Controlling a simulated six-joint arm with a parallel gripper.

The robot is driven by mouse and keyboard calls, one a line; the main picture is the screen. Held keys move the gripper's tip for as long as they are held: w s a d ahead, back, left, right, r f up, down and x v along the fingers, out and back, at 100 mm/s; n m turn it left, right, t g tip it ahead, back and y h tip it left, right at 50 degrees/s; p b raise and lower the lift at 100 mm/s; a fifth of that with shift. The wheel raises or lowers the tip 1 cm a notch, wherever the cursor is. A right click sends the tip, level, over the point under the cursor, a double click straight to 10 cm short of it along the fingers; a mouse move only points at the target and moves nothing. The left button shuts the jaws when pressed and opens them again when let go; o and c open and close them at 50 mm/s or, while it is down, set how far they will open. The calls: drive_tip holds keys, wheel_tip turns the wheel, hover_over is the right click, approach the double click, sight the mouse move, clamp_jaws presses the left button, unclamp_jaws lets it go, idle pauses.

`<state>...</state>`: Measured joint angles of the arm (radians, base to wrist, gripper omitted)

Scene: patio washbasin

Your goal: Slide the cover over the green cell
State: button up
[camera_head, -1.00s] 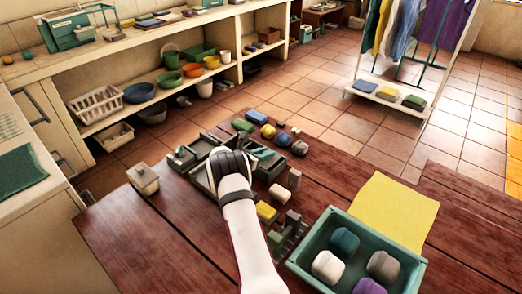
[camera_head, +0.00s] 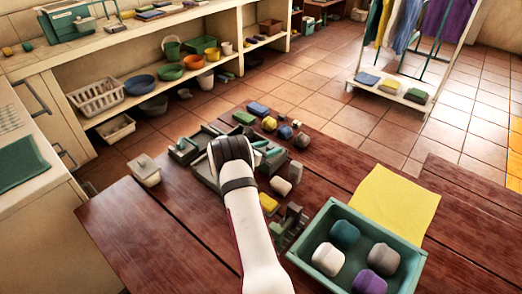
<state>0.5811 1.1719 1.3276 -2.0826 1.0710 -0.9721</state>
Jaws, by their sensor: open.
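A grey compartmented tray (camera_head: 203,172) sits near the far left part of the wooden table, largely hidden by my gripper and arm. Green pieces (camera_head: 268,154) show just right of my gripper, and another small green piece (camera_head: 183,146) shows at the tray's left. I cannot tell which part is the cover or which is the green cell. My gripper (camera_head: 229,152) is over the tray, dark and seen from behind. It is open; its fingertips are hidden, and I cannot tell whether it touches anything.
A lidded cream box (camera_head: 144,170) stands left of the tray. Several small blocks and balls lie behind and right of it. A teal bin (camera_head: 408,262) with several rounded blocks and a yellow cloth (camera_head: 396,207) are at the right. The table's front left is clear.

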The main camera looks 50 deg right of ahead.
drive_tip(key=v, duration=1.4)
drive_tip(key=shift+a+r, duration=0.1)
drive_tip(key=shift+a, duration=0.3)
drive_tip(key=s+a+r+m+g+y, duration=0.1)
drive_tip(key=s+a+r+m+y, duration=0.2)
drive_tip(key=s+a+r+m, duration=0.3)
drive_tip(key=s+a+r+m+g+y, duration=0.2)
drive_tip(key=s+a+r+m, duration=0.2)
drive_tip(key=s+a+m, duration=0.35)
drive_tip(key=s+a+m+t+y, duration=0.1)
drive_tip(key=s+a+m+y, duration=0.4)
drive_tip(key=a, duration=0.6)
drive_tip(key=s+a+m+t+y, duration=0.1)
drive_tip(key=s+a+m+y, duration=0.4)
drive_tip(key=s+a, duration=0.3)
drive_tip(key=a, duration=0.4)
drive_tip(key=shift+s+a+r+t, duration=0.2)
drive_tip(key=shift+s+r+t, duration=0.05)
drive_tip(key=shift+s+t, duration=0.15)
